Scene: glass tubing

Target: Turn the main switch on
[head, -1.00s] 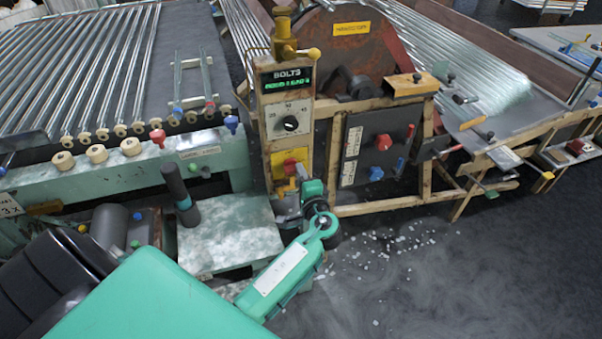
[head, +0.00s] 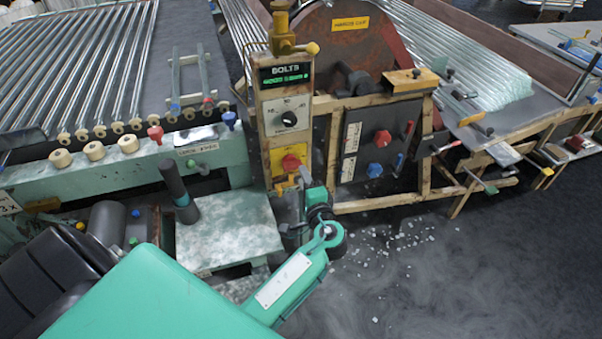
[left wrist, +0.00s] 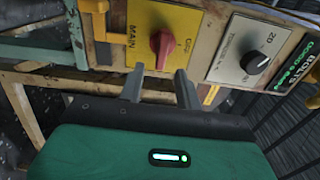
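The main switch is a red rotary knob (left wrist: 163,44) on a yellow plate (left wrist: 185,19) marked MAIN and OFF in the left wrist view. Its grip runs roughly up and down in that view. In the head view the red knob (head: 291,161) sits low on the narrow control post. My left gripper (left wrist: 161,80) is open, its two fingers apart and empty, pointing at the plate. The fingertips are just below the knob in the wrist view, not around it. My right gripper is not in view.
A dial with a black knob (left wrist: 254,60) is beside the switch, below a green BOLTS display (head: 286,73) in the head view. A dark panel (head: 374,143) with red and blue knobs stands right. A mottled plate (head: 228,232) lies left. White bits litter the floor.

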